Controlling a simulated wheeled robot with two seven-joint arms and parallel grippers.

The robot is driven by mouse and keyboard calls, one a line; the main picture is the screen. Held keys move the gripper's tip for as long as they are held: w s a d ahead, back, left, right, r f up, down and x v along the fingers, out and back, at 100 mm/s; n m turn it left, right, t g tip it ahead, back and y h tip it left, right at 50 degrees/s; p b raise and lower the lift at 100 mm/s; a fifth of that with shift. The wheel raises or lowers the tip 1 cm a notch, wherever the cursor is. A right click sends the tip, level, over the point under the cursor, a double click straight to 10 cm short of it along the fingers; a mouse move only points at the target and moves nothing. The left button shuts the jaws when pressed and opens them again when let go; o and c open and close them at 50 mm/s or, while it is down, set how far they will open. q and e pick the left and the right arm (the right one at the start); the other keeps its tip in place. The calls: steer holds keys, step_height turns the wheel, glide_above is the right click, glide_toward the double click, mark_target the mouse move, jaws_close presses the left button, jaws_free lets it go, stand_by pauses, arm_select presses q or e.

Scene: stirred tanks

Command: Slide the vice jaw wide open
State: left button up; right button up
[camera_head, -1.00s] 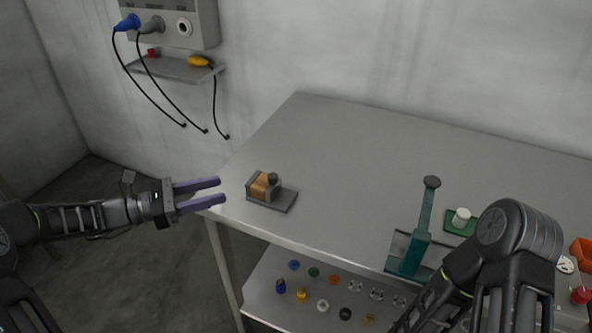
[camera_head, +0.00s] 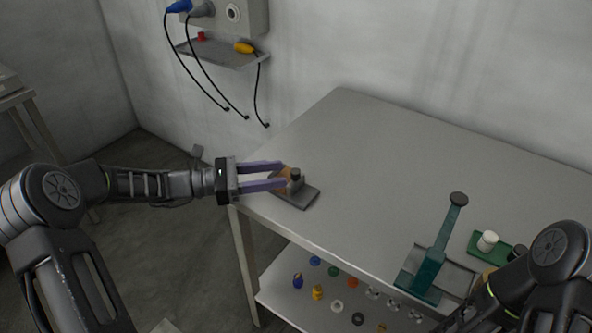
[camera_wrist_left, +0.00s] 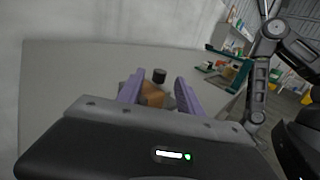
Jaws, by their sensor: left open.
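The small vice (camera_head: 301,194) stands on a dark grey base plate near the left corner of the grey table. It has an orange-brown block and a dark round knob; purple fingers partly hide it in the head view. My left gripper (camera_head: 284,175) is open, its two purple fingers reaching in from the left at the vice. In the left wrist view the brown block (camera_wrist_left: 152,95) and knob (camera_wrist_left: 159,75) show between the spread fingers. I cannot tell whether the fingers touch it. My right arm is at the lower right; its gripper is not seen.
A teal lever device (camera_head: 433,260) stands at the table's front edge, with a green pad bearing a white-capped item (camera_head: 487,241) beside it. Several coloured small parts lie on the lower shelf (camera_head: 290,290). A wall shelf (camera_head: 222,53) with hanging cables is behind. The table's middle is clear.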

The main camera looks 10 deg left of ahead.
mark_target(296, 171)
arm_select(q)
steer(key=x, duration=0.5)
steer(key=shift+w+d, duration=0.15)
steer(key=shift+d, duration=0.1)
jaws_close()
stand_by(1.2)
